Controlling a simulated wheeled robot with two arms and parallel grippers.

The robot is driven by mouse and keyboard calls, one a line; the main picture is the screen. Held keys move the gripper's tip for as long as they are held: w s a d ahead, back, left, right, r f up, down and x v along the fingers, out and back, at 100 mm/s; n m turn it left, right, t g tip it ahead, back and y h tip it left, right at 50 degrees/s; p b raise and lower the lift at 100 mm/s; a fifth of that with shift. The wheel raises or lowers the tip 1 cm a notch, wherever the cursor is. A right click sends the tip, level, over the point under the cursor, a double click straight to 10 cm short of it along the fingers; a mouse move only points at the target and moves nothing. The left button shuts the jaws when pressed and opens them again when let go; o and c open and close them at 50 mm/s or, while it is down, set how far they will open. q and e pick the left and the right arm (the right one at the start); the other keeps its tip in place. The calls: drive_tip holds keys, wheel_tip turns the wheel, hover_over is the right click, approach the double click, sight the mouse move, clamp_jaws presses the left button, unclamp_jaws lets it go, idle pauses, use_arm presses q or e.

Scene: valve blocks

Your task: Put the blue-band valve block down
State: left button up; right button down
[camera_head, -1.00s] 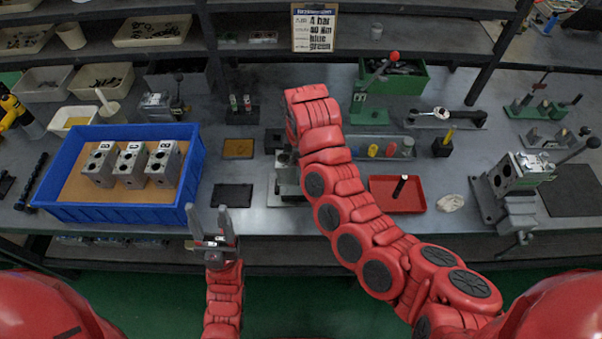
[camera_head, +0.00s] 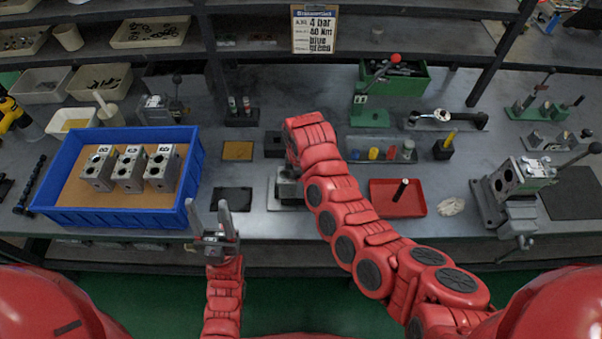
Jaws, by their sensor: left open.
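Three grey valve blocks with round bores stand in the blue tray (camera_head: 118,215) at the left: a left one (camera_head: 98,172), a middle one (camera_head: 129,173) and a right one (camera_head: 160,172). No blue band can be made out on them. Another grey block-like piece (camera_head: 289,188) sits at a pale plate (camera_head: 272,196) in the middle of the bench, directly below my right wrist; no band shows on it. My right gripper is hidden behind that wrist, so its jaws cannot be judged. My left gripper (camera_head: 217,214) is open and empty at the bench's front edge, right of the tray.
A red tray (camera_head: 412,207) with a dark upright pin lies to the right of my right arm. A vise-like fixture (camera_head: 508,184) stands further right. A dark pad (camera_head: 232,199) lies between blue tray and plate. A card (camera_head: 314,29) hangs at the back.

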drive_tip(key=shift+f, duration=0.35)
drive_tip(key=shift+w+f, duration=0.15)
drive_tip(key=shift+f, duration=0.05)
unclamp_jaws()
drive_tip(key=shift+f, duration=0.1)
wheel_tip(320, 180, up, 5)
drive_tip(key=shift+r+b, duration=0.15)
drive_tip(key=shift+b, duration=0.8)
wheel_tip(320, 180, up, 7)
drive_tip(key=p, duration=0.1)
